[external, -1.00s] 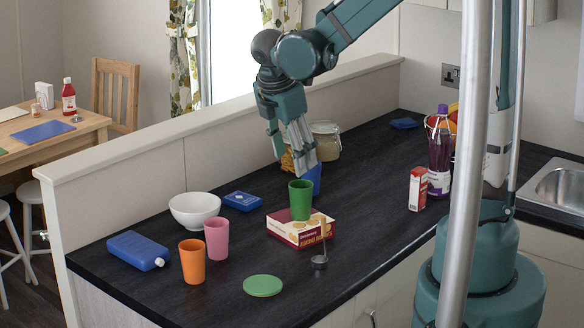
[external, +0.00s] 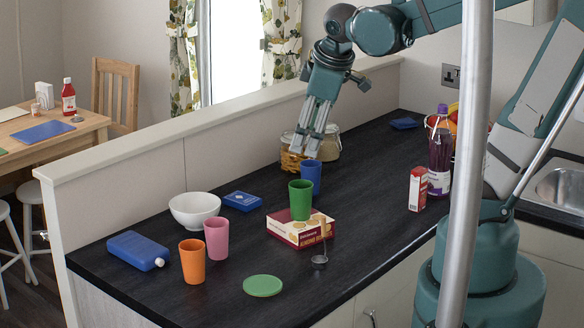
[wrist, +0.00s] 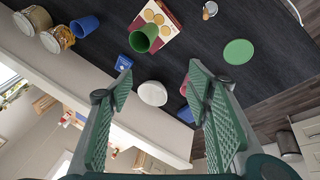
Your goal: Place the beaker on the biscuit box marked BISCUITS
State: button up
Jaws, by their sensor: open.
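The green beaker (external: 300,201) stands upright on the red and cream biscuit box (external: 313,238), towards its back left part. The wrist view also shows the green beaker (wrist: 143,40) with the biscuit box (wrist: 177,33) beneath it. The marking on the box is too small to read. My gripper (external: 306,148) is open and empty, pointing down above and behind the blue beaker (external: 311,176), clear of the green beaker. In the wrist view my open gripper's fingers (wrist: 157,76) have nothing held between them.
A pink beaker (external: 216,238), an orange beaker (external: 192,262) and a white bowl (external: 194,208) stand to the left. A green disc (external: 263,286) lies in front. A purple bottle (external: 440,155) and red carton (external: 417,189) stand right.

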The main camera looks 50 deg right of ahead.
jog(key=shift+s+a+r+m+t+y, duration=0.3)
jog(key=shift+s+r+m+t, duration=0.2)
jog(key=shift+s+m, duration=0.45)
jog(key=shift+s+a+r+m+t+y, duration=0.15)
jog(key=shift+s+a+r+m+t, duration=0.3)
jog(key=shift+m, duration=0.8)
jog(key=shift+s+a+r+m+t+y, duration=0.3)
jog(key=shift+s+r+m, duration=0.25)
jog(key=shift+s+m, duration=0.5)
